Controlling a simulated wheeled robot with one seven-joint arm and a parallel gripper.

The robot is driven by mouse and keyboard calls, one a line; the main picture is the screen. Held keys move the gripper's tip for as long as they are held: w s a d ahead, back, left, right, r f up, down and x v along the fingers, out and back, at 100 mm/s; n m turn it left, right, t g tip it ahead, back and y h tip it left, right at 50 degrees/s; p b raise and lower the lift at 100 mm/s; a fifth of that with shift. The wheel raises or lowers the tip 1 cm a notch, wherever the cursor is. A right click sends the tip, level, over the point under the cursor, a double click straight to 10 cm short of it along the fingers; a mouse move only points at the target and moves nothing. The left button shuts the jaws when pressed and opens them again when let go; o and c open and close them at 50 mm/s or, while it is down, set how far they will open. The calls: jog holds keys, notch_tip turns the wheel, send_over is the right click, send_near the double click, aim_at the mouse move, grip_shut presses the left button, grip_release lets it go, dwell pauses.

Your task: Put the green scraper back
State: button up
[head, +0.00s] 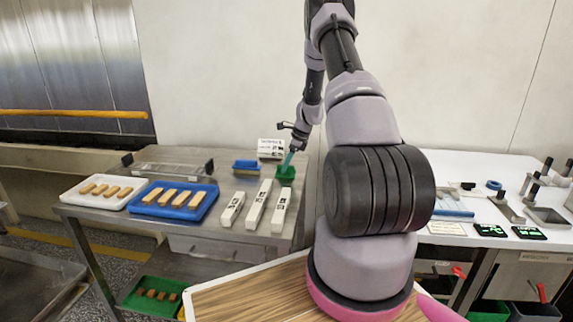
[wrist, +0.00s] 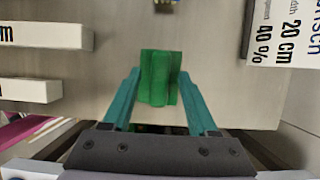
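A dark green block-like thing (head: 286,176) is at the right side of the steel table, behind the white boxes. It looks like the green scraper, or a holder for it; I cannot tell which. My gripper (head: 287,165) points down at it with teal fingers. In the wrist view the green thing (wrist: 160,78) lies between the two fingertips of my gripper (wrist: 160,72). The fingers are spread, with a narrow gap showing along its left side. Contact at the right fingertip is unclear.
Several white boxes (head: 257,205) lie just in front. A blue tray (head: 173,214) and a white tray (head: 77,203) with bars stand left. A blue item (head: 246,165) and a printed card (head: 271,148) are close behind. A white worktop (head: 475,170) with tools is right.

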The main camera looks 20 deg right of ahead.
jog(key=v, duration=1.2)
jog(key=s+a+r+n, duration=0.2)
jog(key=a+r, duration=0.2)
jog(key=r, duration=0.2)
jog(key=s+a+r+n, duration=0.2)
jog(key=a+r, duration=0.1)
jog(key=r, duration=0.4)
jog(key=s+a+r+n+t+h, duration=0.1)
jog(key=s+a+r+n, duration=0.5)
jog(key=s, duration=0.3)
jog(key=s+a+r+n+t, duration=0.2)
jog(key=s+a+r+n, duration=0.35)
jog(key=s+r, duration=0.35)
jog(key=s+a+n+t, duration=0.1)
jog(key=s+a+n, duration=0.3)
jog(key=s, duration=0.8)
jog(key=shift+n+t+h, duration=0.3)
jog(key=shift+n+h, duration=0.1)
jog(key=shift+n, duration=0.25)
jog(key=shift+r, duration=0.1)
